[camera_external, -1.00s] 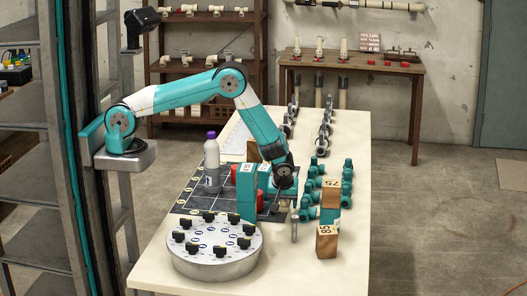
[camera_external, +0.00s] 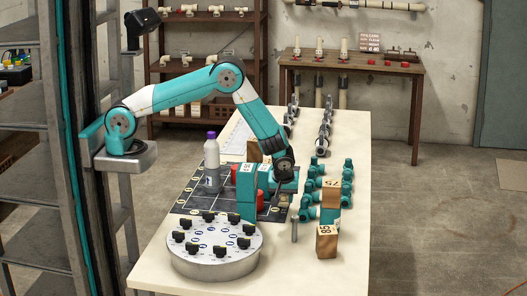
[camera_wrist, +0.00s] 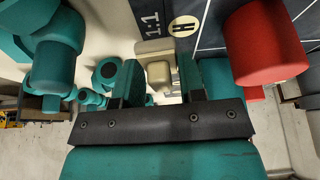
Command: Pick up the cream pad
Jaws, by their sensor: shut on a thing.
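The cream pad (camera_wrist: 159,74) is a small, rounded pale block. In the external view my gripper (camera_external: 284,184) is over the table's mat edge, right of the teal blocks; I cannot make out the pad there. Whether the pad is clear of the surface is hard to tell.
A red cylinder (camera_wrist: 265,45) is close on the right in the wrist view. A round dial table (camera_external: 214,245) is in front, and a bottle (camera_external: 212,165) stands left on the mat.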

